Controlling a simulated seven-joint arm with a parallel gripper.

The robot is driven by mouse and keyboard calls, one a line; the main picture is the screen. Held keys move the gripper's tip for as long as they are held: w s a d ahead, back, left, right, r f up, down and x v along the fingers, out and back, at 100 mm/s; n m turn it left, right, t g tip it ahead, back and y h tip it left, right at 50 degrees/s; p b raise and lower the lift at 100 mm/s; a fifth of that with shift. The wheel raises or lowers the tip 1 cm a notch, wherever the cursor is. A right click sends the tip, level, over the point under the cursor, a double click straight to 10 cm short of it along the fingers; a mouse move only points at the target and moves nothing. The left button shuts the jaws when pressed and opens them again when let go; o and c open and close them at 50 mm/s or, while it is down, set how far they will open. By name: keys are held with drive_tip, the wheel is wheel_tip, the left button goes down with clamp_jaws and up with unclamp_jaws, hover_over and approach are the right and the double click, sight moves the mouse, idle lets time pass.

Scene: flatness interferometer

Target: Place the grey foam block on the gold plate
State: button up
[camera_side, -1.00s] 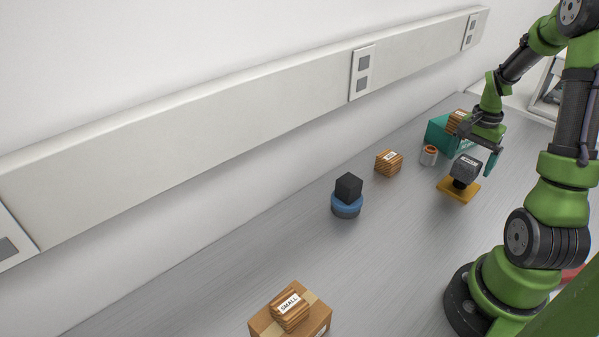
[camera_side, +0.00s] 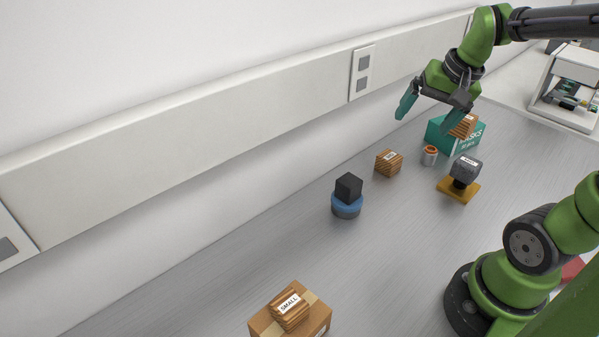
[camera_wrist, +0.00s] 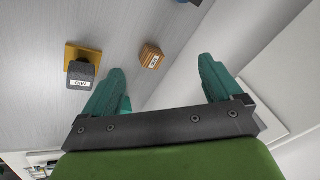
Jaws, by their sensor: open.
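The grey foam block (camera_side: 466,166) has a white label on it. It rests on top of a black, narrower piece (camera_side: 459,184), and that piece stands on the gold plate (camera_side: 474,194). In the wrist view the grey block (camera_wrist: 81,76) is at the upper left and covers part of the gold plate (camera_wrist: 92,54). My gripper (camera_side: 428,112) is open and empty, in the air, well clear of the block. In the side view it is up and to the left of the block. Its teal fingers also show in the wrist view (camera_wrist: 160,75), with nothing between them.
A wooden block (camera_side: 388,162) and an orange-topped can (camera_side: 430,155) stand near the plate. A teal box (camera_side: 440,139) carries another wooden block (camera_side: 465,126). A black cube (camera_side: 348,187) sits on a blue disc (camera_side: 346,206). A cardboard box (camera_side: 318,318) is in front. Open bench lies between.

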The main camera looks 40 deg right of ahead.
drive_tip(key=s+a+n+t+y, duration=0.1)
drive_tip(key=s+a+n, duration=0.1)
drive_tip(key=a, duration=0.4)
drive_tip(key=s+a+r+n+t+y, duration=0.1)
drive_tip(key=a+n+t, duration=0.1)
drive_tip(key=a+n, duration=0.2)
drive_tip(key=a, duration=0.3)
drive_tip(key=shift+s+a, duration=0.3)
drive_tip(key=shift+s, duration=0.1)
drive_tip(key=shift+r, duration=0.15)
